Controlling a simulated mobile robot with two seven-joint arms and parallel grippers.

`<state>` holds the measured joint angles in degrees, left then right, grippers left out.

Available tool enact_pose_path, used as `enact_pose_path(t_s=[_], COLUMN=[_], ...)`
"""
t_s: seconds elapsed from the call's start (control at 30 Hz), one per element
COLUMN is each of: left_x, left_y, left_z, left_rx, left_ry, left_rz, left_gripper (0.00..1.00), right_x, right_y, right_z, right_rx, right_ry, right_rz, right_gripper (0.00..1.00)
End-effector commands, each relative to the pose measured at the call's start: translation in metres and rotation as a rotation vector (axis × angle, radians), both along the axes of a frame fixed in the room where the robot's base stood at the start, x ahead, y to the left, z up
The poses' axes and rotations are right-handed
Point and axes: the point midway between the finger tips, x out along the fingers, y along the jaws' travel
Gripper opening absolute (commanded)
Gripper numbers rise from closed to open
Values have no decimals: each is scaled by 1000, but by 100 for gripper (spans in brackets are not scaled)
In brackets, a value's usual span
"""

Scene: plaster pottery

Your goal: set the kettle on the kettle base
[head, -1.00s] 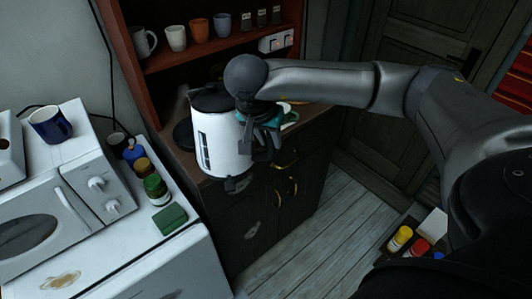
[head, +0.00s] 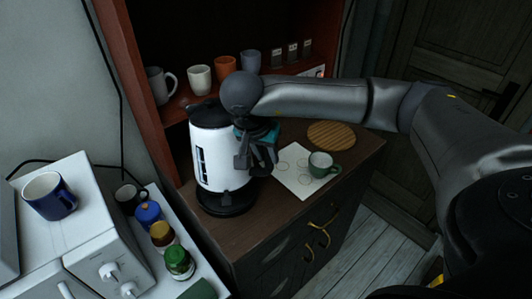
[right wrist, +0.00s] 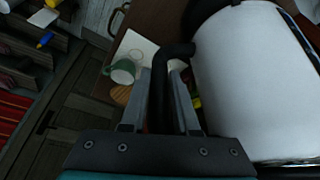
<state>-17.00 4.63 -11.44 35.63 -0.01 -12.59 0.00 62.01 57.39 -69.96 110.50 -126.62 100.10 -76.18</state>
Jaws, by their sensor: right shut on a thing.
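The kettle (head: 213,158) is white with a black lid and a window strip on its side, and it looks upright. My right gripper (head: 257,152) is shut on its black handle (right wrist: 165,85), at the kettle's right side. In the right wrist view the fingers lie on both sides of the handle, with the white kettle body (right wrist: 245,80) to the right. The black round kettle base (head: 225,203) shows directly under the kettle on the brown cabinet top, partly hidden by it. I cannot tell whether the kettle fully touches it. My left gripper is not in view.
A paper sheet (head: 293,180) with a green mug (head: 322,165) lies to the right of the kettle, and a round wooden board (head: 331,134) behind the mug. A shelf behind holds several cups. Jars and a blue mug (head: 50,195) stand at the left.

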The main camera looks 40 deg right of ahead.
Motion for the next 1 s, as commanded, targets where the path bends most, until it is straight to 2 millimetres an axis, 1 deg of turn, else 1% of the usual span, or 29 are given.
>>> enact_pose_path(t_s=[0.07,0.27,0.47,0.8,1.0], left_x=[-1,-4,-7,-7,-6], left_y=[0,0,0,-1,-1], left_z=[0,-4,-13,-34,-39], left_rx=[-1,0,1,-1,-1], left_ry=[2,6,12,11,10], left_rz=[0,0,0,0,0], left_gripper=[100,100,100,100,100], right_x=[2,2,2,2,2], right_y=[0,0,0,0,0], right_z=[3,-2,-16,-46,-55], right_rx=[2,2,2,2,2], right_ry=[-12,-12,-12,-12,-12], right_rz=[-1,-2,-2,-2,-2], right_gripper=[0,0,0,0,0])
